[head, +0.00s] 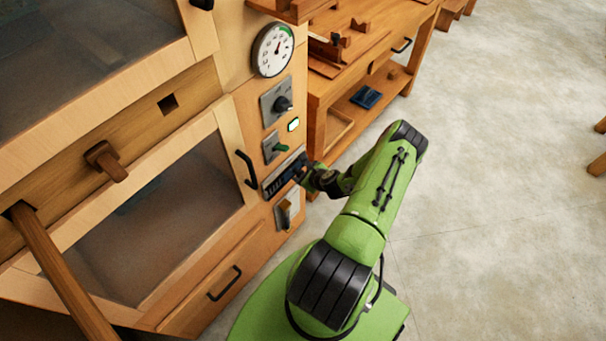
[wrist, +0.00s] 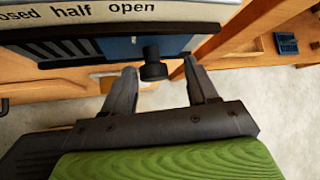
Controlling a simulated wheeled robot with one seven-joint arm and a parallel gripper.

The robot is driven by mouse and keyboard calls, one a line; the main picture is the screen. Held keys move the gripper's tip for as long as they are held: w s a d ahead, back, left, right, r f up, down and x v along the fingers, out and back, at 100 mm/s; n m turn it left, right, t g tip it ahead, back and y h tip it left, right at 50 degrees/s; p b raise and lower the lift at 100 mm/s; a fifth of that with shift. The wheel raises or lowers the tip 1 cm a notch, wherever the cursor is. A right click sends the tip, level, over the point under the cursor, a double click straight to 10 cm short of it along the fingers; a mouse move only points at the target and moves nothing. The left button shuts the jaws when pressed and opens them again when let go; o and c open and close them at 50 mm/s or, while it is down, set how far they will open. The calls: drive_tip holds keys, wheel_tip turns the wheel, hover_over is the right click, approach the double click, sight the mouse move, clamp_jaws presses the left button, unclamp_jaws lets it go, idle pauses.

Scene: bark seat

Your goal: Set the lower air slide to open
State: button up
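The lower air slide (head: 270,189) is a dark, slotted strip with a blue plate on the wooden cabinet's front, partly hidden by my gripper (head: 302,170). In the wrist view, the air slide (wrist: 62,48) has its blue plate (wrist: 115,47) toward the right and a black knob (wrist: 153,66) standing out from it. The label (wrist: 90,12) above reads "…osed half open". The knob appears near and slightly right of the word "open". My gripper (wrist: 160,75) is open, with one finger on each side of the knob and visible gaps between.
Another control (head: 287,210) is below. A black door handle (head: 246,169) is left.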

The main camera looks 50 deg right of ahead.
drive_tip(key=p+v, duration=0.3)
drive_tip(key=v, duration=1.2)
drive_tip(key=shift+s+r, duration=0.25)
drive_tip(key=shift+a, duration=0.15)
